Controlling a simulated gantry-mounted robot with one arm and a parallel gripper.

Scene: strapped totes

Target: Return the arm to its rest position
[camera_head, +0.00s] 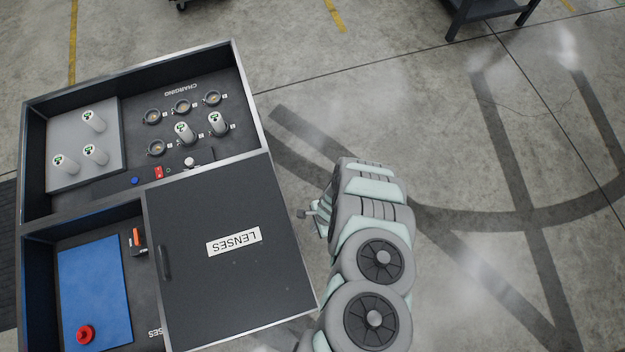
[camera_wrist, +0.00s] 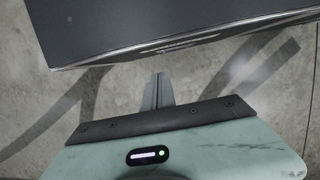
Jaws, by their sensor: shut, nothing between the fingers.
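My gripper (camera_head: 303,213) points left towards the case's edge and is largely hidden behind the arm's links. In the wrist view my gripper (camera_wrist: 158,80) shows its fingers together with nothing between them. The case's dark side and metal edge (camera_wrist: 180,42) lie ahead of the fingertips, with bare floor showing between.
The case holds a closed LENSES lid (camera_head: 215,275), a charging bay with white cylinders (camera_head: 185,132), a grey pad (camera_head: 70,170), and a blue mat (camera_head: 95,270) with a red knob-like piece (camera_head: 85,334). The floor (camera_head: 500,180) to the right is clear. A dark table (camera_head: 490,10) stands at the back.

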